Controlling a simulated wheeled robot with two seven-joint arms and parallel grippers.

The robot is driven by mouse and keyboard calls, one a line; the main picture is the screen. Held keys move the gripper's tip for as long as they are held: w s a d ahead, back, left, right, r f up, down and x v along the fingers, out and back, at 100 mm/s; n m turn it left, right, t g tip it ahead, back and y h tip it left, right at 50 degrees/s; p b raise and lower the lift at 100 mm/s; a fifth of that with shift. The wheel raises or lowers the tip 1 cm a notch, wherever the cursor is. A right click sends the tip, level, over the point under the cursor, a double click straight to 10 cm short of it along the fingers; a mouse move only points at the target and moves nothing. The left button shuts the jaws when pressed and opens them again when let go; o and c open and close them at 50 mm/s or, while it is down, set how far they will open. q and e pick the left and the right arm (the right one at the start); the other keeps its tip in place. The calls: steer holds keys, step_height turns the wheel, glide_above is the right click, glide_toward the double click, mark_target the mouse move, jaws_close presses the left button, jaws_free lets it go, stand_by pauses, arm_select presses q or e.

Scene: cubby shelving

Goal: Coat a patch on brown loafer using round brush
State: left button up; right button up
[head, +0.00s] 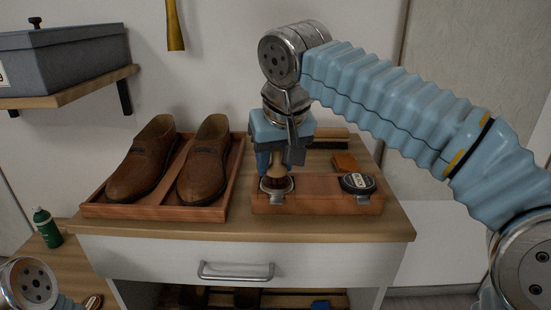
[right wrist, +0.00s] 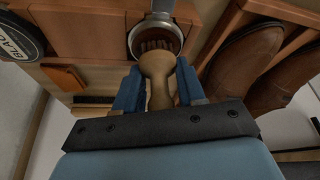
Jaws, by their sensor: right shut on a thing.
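Two brown loafers, a left one (head: 145,165) and a right one (head: 205,170), stand side by side in a divided wooden tray (head: 150,211) on the cabinet top. They also show in the right wrist view (right wrist: 240,55). My right gripper (head: 277,160) points down, shut on the wooden handle of the round brush (right wrist: 157,72). The brush head is down at an open round tin (head: 276,190) in a wooden holder (head: 318,200); whether the bristles touch the polish is hard to tell. My left gripper is out of view.
A closed tin with a black lid (head: 358,183) sits in the holder's right end. Behind it are an orange-brown block (head: 345,162) and a long brush (head: 328,143). A grey box (head: 65,68) rests on a wall shelf; a green bottle (head: 46,227) stands lower left.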

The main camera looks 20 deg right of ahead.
step_height(320, 180, up, 2)
steer(key=shift+r+p, duration=0.1)
steer(key=shift+p, duration=0.7)
steer(key=shift+r, duration=2.35)
